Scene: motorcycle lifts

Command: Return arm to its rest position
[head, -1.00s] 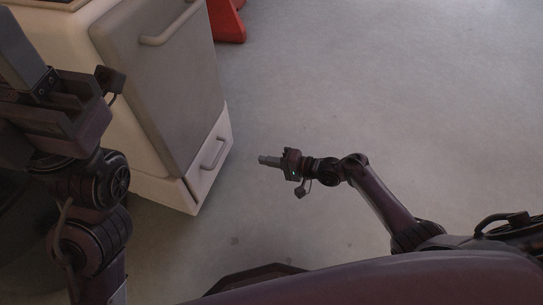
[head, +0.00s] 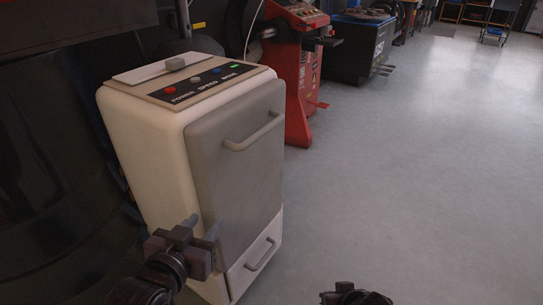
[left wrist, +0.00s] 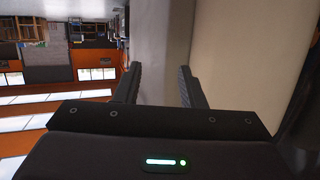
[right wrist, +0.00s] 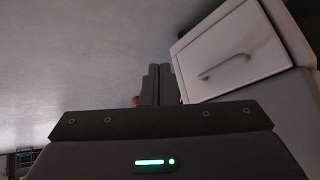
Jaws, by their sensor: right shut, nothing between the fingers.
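My left gripper (head: 201,226) is in front of the cream machine (head: 150,135), near its lower front left edge in the head view. Its two fingers are apart with nothing between them; they also show apart in the left wrist view (left wrist: 160,86), with the machine's pale body behind. Whether they touch it I cannot tell. My right arm's end (head: 350,295) only just shows at the bottom edge of the head view. In the right wrist view my right gripper (right wrist: 159,78) has its fingers together and empty, over floor beside the machine's lower drawer (right wrist: 232,55).
The machine has a grey door (head: 235,165), a handle and a button panel on top. A red machine (head: 300,75) and a dark cabinet (head: 358,45) stand behind it. A large black drum-like body (head: 60,170) is at left. The grey floor (head: 420,170) at right is clear.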

